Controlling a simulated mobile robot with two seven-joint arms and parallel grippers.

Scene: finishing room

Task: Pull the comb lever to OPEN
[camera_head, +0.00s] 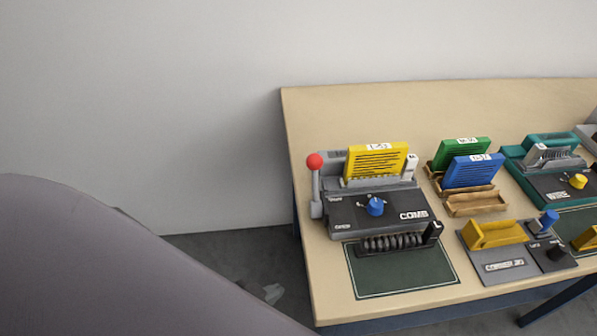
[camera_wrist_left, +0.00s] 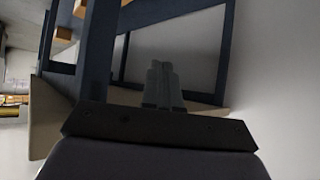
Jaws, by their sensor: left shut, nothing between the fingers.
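The comb machine (camera_head: 345,216) is a dark grey unit marked COMB at the left end of the table. Its comb lever (camera_head: 315,184) is a grey arm with a red ball on top, standing upright at the machine's left side. The word OPEN is printed low on the machine's front, near that side. My left gripper (camera_head: 271,293) shows only in part, low beyond my arm, left of the table edge and apart from the lever. In the left wrist view, its fingers (camera_wrist_left: 162,86) are together and empty. My right gripper is not in view.
A yellow block stands in the machine, with a blue knob (camera_head: 375,206) in front. A black comb lies by a dark green mat (camera_head: 400,274). Green and blue blocks in wooden holders (camera_head: 475,202) and a teal machine (camera_head: 540,183) stand to the right. Dark table legs (camera_wrist_left: 97,50) show in the wrist view.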

